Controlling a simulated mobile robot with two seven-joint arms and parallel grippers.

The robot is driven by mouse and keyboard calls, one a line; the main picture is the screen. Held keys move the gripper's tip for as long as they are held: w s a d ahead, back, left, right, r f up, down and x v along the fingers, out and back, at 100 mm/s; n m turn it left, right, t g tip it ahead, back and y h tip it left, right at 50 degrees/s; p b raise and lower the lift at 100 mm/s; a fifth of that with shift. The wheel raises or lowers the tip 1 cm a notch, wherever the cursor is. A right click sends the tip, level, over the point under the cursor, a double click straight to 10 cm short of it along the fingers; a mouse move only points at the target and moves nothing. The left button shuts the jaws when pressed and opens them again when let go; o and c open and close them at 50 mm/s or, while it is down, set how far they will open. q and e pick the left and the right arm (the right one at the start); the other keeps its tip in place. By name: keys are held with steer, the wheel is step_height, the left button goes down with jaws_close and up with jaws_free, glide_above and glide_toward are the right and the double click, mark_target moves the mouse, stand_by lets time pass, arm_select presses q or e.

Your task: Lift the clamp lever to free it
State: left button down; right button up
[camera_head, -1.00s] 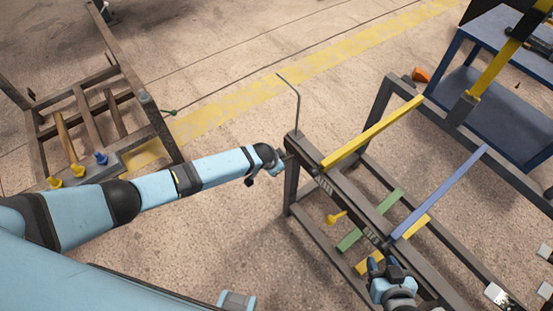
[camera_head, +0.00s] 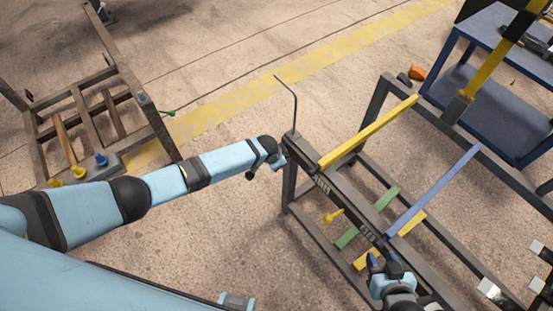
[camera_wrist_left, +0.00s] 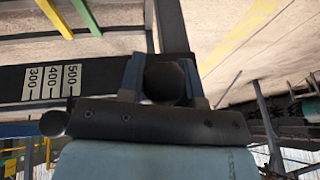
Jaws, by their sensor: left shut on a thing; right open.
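My left gripper (camera_head: 281,152) is at the near left corner of the dark steel rack (camera_head: 350,206), below a thin bent rod (camera_head: 295,108). In the left wrist view, its two fingers (camera_wrist_left: 165,82) are shut on a dark, round-ended piece (camera_wrist_left: 165,78) beside the rack's beam. I take this piece to be the clamp lever; its shape behind the round end is hidden. My right gripper (camera_head: 388,265) is open over the rack's near side. What lies between its fingers is not clear.
A yellow bar (camera_head: 367,132) and a blue bar (camera_head: 434,190) lie across the rack. A scale marked 300, 400 and 500 (camera_wrist_left: 51,81) is on the beam.

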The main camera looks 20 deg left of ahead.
arm_select(q)
steer(key=c, duration=1)
jaws_free()
steer(key=shift+w+d+r, duration=0.1)
steer(key=shift+w+r, duration=0.1)
steer(key=shift+r, duration=0.1)
steer(key=shift+o, duration=0.9)
steer(key=shift+s+f, duration=0.1)
steer(key=shift+f, duration=0.05)
steer(key=v, duration=1.4)
